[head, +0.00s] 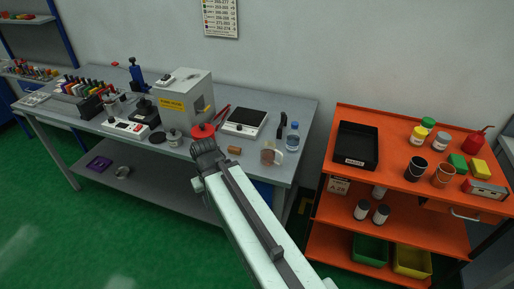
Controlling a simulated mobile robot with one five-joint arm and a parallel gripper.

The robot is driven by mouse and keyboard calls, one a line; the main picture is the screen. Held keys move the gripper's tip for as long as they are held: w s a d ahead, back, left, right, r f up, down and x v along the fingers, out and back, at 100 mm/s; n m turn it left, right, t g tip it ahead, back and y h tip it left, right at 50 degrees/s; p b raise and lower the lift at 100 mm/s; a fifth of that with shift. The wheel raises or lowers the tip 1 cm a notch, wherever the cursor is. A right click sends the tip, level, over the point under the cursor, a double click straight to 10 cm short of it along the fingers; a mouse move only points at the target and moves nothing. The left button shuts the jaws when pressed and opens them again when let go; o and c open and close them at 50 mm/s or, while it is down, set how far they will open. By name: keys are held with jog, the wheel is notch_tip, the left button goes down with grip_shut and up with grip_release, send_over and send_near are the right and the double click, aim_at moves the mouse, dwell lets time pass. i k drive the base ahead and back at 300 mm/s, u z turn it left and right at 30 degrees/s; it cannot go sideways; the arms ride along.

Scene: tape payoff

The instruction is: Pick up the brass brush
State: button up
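I cannot pick out the brass brush with certainty in the head view. A small brown block (235,150) lies near the front edge of the grey bench (303,108), just right of my gripper; it is too small to tell what it is. My gripper (204,147) is dark and sits at the end of my pale arm, over the bench's front edge. It partly covers a red round thing (203,130) behind it. Its fingers are too small and dark to tell whether they are open or shut.
A grey box machine (190,95), a scale (245,122), a water bottle (293,136) and a clear cup (270,152) stand on the bench. Left are racks of coloured tools (84,87). An orange cart (385,180) with a black tray (356,145) stands right. Green floor is open at left.

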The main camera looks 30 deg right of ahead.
aim_at(231, 149)
jog(key=u, duration=0.65)
jog(key=k, duration=1.1)
jog(key=z, duration=0.7)
jog(key=i, duration=0.95)
jog(key=z, duration=0.1)
